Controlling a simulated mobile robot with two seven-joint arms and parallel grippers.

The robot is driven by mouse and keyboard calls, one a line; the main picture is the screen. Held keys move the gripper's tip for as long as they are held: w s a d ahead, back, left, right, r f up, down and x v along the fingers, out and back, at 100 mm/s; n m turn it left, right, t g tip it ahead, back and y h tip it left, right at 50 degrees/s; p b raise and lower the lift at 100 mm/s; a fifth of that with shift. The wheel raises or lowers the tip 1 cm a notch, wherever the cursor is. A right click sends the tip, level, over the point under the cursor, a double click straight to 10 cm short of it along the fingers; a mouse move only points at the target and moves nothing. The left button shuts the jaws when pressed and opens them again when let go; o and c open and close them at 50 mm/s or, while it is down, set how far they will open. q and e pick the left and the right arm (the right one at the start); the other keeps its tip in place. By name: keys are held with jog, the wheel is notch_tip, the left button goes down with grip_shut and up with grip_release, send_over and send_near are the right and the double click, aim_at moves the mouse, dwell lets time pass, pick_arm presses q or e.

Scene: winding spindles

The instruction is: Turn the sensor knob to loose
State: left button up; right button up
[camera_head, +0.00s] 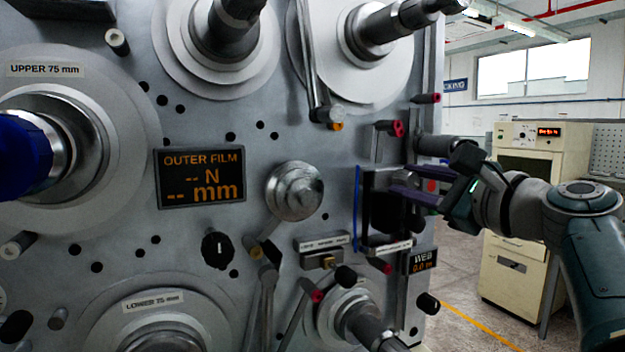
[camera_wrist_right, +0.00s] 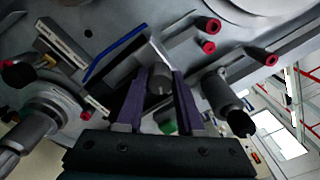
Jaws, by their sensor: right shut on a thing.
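My right gripper (camera_head: 394,186) comes in from the right at the panel's right edge, beside a dark sensor block (camera_head: 381,212). Its two purple fingers also show in the right wrist view (camera_wrist_right: 159,76). There they are shut on a short grey round knob (camera_wrist_right: 160,84), one finger on each side. In the head view the fingers and block hide this knob. I cannot read any loose or tight marking near it. My left gripper is not in view.
A blue strip (camera_head: 357,208) stands just left of the block. Pink-tipped pins (camera_head: 397,128) and a grey roller (camera_head: 432,146) stick out above. The WEB display (camera_head: 423,261) sits below. Large spindles fill the panel's left. Open floor and a beige cabinet (camera_head: 530,240) lie to the right.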

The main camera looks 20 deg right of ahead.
grip_shut()
jog(key=n+b, duration=0.1)
jog(key=n, duration=0.2)
jog(key=shift+f+b, duration=0.1)
jog(key=shift+b, duration=0.25)
jog(key=n+b, duration=0.1)
jog(key=n, duration=0.1)
jog(key=shift+n, duration=0.4)
jog(key=n+b, duration=0.2)
jog(key=n, duration=0.4)
jog(key=n+b, duration=0.1)
jog(key=n, duration=0.3)
jog(key=n+b, duration=0.1)
jog(key=n, duration=0.1)
jog(key=shift+n, duration=0.3)
jog(key=n, duration=0.5)
jog(key=shift+r, duration=0.2)
jog(key=shift+n, duration=0.4)
